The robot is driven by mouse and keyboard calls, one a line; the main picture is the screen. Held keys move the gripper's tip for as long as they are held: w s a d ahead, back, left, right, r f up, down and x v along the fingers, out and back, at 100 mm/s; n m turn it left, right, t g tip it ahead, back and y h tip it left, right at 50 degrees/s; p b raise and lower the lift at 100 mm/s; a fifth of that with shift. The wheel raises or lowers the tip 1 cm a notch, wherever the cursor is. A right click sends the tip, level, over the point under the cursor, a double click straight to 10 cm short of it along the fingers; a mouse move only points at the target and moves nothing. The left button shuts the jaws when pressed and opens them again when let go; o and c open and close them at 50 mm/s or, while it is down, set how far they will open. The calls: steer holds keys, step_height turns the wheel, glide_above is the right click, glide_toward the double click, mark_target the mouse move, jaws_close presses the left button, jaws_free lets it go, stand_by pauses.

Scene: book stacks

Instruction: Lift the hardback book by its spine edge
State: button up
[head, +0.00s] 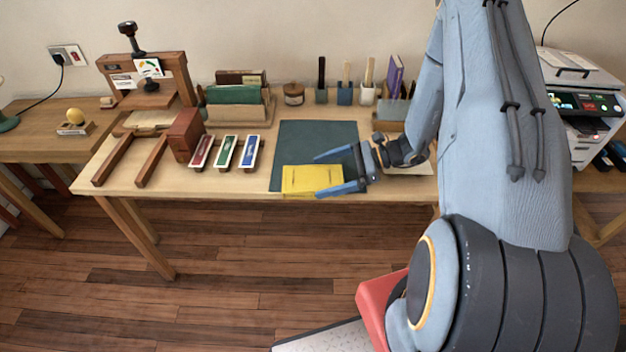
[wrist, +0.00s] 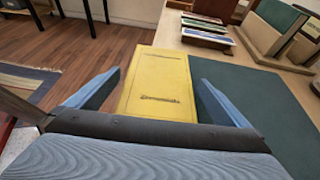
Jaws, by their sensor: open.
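The yellow hardback book (head: 311,180) lies flat at the front edge of the dark green mat (head: 318,139) on the wooden table, close to the table's front edge. My gripper (head: 328,174) reaches in from the right with its blue fingers spread over the right part of the book. In the wrist view, the yellow book (wrist: 160,82) lies between the two open fingers (wrist: 155,93), with the fingers apart from its long sides. The near end of the book is hidden behind my gripper's dark body. Which edge is the spine I cannot tell.
A wooden press (head: 149,75) stands at the back left. A book rack (head: 240,112) and several tool cups stand behind. The mat's middle is clear.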

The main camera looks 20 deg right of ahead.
mark_target(315, 178)
steer(key=shift+p+x, duration=0.8)
steer(key=shift+x, duration=1.3)
steer(key=shift+f, duration=0.15)
steer(key=shift+d, duration=0.1)
steer(key=c, duration=1.4)
